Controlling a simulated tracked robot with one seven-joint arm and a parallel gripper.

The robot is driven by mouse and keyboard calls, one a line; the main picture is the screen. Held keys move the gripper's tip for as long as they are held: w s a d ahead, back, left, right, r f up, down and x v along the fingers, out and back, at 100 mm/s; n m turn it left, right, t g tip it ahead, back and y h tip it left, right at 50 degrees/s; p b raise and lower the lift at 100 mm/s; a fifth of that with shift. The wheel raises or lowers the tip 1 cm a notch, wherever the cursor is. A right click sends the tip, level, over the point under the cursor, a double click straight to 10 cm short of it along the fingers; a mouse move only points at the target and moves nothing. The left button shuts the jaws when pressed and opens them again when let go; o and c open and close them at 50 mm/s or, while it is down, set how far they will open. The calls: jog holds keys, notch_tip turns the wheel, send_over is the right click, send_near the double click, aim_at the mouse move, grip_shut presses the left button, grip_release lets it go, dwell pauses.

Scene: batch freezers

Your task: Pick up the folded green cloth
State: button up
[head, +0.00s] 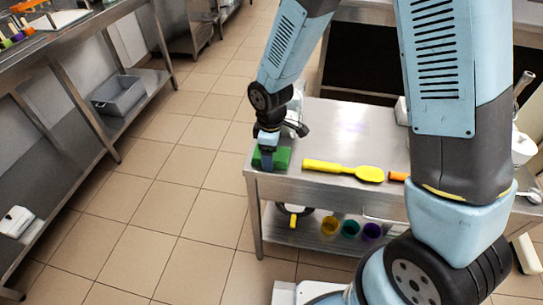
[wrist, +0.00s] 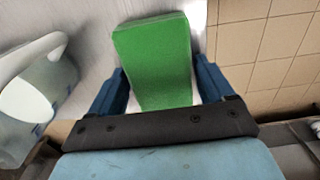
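The folded green cloth (head: 283,158) lies on the left end of the steel table (head: 350,130), close to its corner. It is a bright green flat block. In the wrist view the green cloth (wrist: 155,60) lies between the two blue fingers of my gripper (wrist: 158,90). The fingers are apart, one on each side of the cloth. In the head view my gripper (head: 267,156) points down at the cloth and partly hides it. I cannot tell for sure whether the fingers touch its sides.
A yellow spatula (head: 343,171) lies right of the cloth. A translucent container with a white handle (wrist: 40,85) stands close to my gripper's left in the wrist view. Several coloured cups (head: 350,229) stand on the lower shelf. Tiled floor lies open left of the table.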

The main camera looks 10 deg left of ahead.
jog(key=c, duration=0.7)
jog(key=shift+r, duration=0.5)
notch_tip(320, 180, up, 2)
jog(key=shift+r, duration=0.15)
jog(key=s+d+r, duration=0.1)
jog(key=r, duration=0.1)
jog(key=s+d+r, duration=0.1)
jog(key=r, duration=0.1)
jog(key=s+d+r, duration=0.1)
jog(key=d+r, duration=0.1)
jog(key=shift+s, duration=0.2)
jog(key=s+d+r, duration=0.3)
jog(key=s+d, duration=0.2)
jog(key=d, duration=0.1)
jog(key=shift+s+d+r, duration=0.35)
